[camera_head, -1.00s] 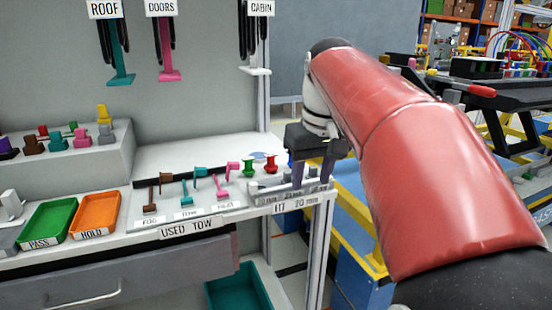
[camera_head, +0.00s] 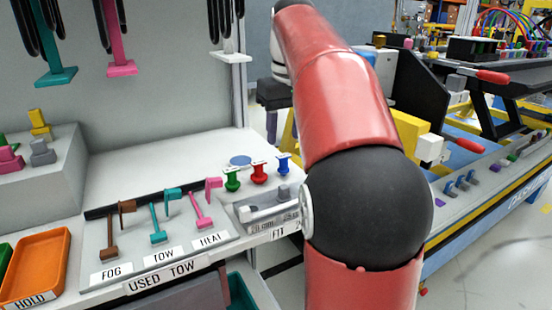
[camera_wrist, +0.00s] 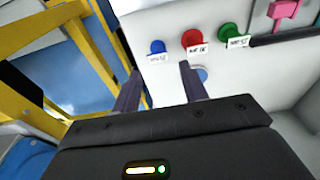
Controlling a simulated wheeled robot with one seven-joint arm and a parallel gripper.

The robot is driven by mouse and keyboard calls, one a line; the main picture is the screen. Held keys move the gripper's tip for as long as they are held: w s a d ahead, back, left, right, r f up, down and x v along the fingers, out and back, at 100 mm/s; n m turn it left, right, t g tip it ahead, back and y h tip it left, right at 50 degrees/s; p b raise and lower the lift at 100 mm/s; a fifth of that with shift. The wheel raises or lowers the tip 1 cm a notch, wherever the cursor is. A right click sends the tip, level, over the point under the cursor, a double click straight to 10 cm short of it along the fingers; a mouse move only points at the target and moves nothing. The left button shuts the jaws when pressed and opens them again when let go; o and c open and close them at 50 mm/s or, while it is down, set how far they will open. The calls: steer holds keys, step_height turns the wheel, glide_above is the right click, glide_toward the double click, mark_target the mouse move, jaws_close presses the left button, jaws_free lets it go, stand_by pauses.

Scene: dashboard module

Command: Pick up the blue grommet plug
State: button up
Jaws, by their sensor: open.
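The blue grommet plug (camera_head: 283,164) stands at the right end of a row of three on the white bench, beside the red plug (camera_head: 259,171) and the green plug (camera_head: 232,178). In the wrist view the blue plug (camera_wrist: 157,47) is at the left of that row, beyond the fingers, with a small label below it. My gripper (camera_wrist: 160,80) is open and empty, apart from the plugs. In the head view my gripper (camera_head: 272,125) is up behind the bench's right end, its fingers partly hidden by my arm.
A grey gauge block (camera_head: 266,207) sits in front of the plugs. A tray (camera_head: 160,240) with brown, teal and pink hooks lies left of it. A blue disc (camera_head: 240,161) lies behind the plugs. Yellow framing (camera_wrist: 90,50) borders the bench's edge in the wrist view.

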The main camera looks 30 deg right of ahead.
mark_target(283, 156)
steer(key=f, duration=0.2)
steer(key=f+b, duration=0.1)
steer(key=f, duration=0.1)
steer(key=w+f, duration=0.1)
steer(key=f, duration=0.2)
steer(key=shift+d, duration=0.1)
steer(key=shift+c, duration=0.2)
steer(key=c, duration=0.7)
